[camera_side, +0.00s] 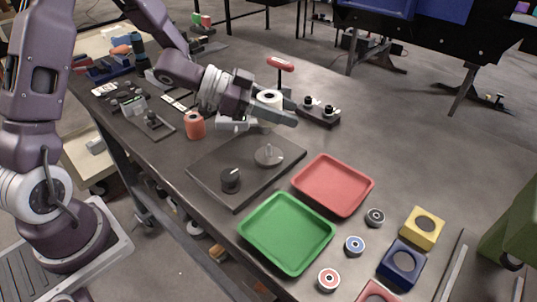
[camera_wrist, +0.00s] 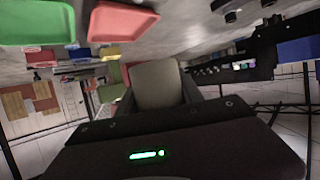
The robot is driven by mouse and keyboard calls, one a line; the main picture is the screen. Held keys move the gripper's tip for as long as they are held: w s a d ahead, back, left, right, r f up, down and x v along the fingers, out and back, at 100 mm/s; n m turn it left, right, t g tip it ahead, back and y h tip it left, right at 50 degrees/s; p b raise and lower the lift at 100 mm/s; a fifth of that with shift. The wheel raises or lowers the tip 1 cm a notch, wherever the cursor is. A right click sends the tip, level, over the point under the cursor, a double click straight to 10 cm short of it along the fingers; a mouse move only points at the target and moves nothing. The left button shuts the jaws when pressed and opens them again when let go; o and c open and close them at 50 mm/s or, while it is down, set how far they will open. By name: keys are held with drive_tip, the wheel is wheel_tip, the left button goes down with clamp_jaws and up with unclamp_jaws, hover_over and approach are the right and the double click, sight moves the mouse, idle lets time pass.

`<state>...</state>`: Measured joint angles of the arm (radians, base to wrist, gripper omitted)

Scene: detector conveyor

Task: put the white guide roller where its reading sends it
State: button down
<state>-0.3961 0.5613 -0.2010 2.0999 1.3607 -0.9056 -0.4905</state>
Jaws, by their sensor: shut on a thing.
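The white guide roller (camera_side: 269,97) is held upright between the fingers of my gripper (camera_side: 272,106), beyond the far edge of the dark plate in the side view. In the wrist view the roller (camera_wrist: 157,84) shows as a pale cylinder between the fingers. The dark plate (camera_side: 215,167) carries a grey disc with a short stem (camera_side: 269,155) and a black knob (camera_side: 231,179). A green tray (camera_side: 287,232) and a red tray (camera_side: 333,184) stand to the right of the plate; both appear empty. I cannot make out a reading.
An orange-red cylinder (camera_side: 195,125) stands left of the plate. A red-handled post (camera_side: 280,65) and a black holder (camera_side: 318,111) stand behind my gripper. Several small rollers and yellow (camera_side: 422,228) and blue (camera_side: 402,264) blocks lie right of the trays.

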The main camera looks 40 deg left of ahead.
sight(282, 155)
wheel_tip(282, 155, down, 10)
drive_tip(key=shift+r, duration=0.2)
drive_tip(key=shift+f, duration=0.15)
drive_tip(key=c, duration=0.8)
unclamp_jaws()
drive_tip(key=shift+o, duration=0.2)
drive_tip(key=v, duration=0.3)
drive_tip(key=r+v, duration=0.1)
drive_tip(key=v, duration=0.2)
drive_tip(key=shift+d, duration=0.1)
drive_tip(key=shift+o, duration=0.4)
drive_tip(key=shift+s+a+r, duration=0.15)
drive_tip(key=shift+s+a, duration=0.1)
drive_tip(key=shift+s, duration=0.05)
